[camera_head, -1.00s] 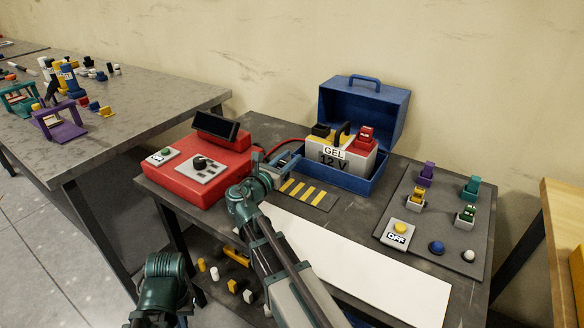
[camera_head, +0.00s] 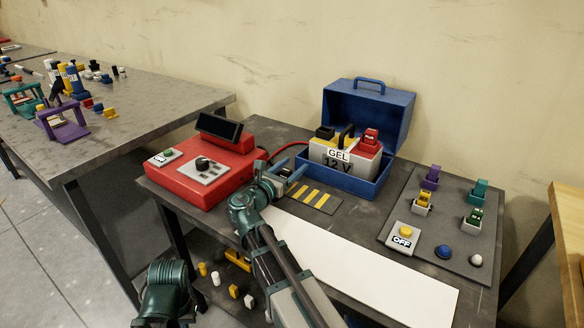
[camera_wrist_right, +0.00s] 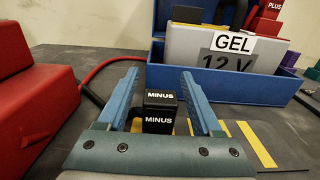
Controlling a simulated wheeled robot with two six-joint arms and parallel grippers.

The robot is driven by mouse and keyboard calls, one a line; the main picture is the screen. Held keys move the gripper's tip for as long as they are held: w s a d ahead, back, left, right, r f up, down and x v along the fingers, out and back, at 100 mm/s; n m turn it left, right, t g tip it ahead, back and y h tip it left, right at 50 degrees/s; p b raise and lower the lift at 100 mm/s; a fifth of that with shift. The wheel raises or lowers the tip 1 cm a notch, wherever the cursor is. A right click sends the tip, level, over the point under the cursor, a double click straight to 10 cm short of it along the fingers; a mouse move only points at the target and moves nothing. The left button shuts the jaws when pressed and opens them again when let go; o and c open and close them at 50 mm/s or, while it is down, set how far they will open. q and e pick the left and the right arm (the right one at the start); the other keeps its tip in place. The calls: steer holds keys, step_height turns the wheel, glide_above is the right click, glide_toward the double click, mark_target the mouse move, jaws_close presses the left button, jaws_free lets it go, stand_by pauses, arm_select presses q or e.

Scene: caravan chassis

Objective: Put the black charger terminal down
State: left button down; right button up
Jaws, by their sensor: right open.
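The black charger terminal (camera_wrist_right: 160,108), marked MINUS, stands between the fingers of my right gripper in the right wrist view. My right gripper (camera_wrist_right: 158,88) is open, with one blue finger on each side of the terminal and gaps showing beside it. In the head view my right gripper (camera_head: 284,178) is low over the table beside the yellow-striped dark mat (camera_head: 325,205). The terminal is hard to make out there. Whether its base touches the surface is hidden by the gripper body. My left gripper is out of view.
The red charger (camera_head: 212,172) stands left of the right gripper, with a red cable (camera_wrist_right: 92,72) behind. The blue box (camera_head: 372,184) with the GEL 12 V battery (camera_head: 335,163) is behind. A white strip (camera_head: 370,262) and a switch panel (camera_head: 455,250) lie right.

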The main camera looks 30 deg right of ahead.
steer(key=shift+r, duration=0.3)
steer(key=v, duration=1.2)
steer(key=shift+f, duration=0.2)
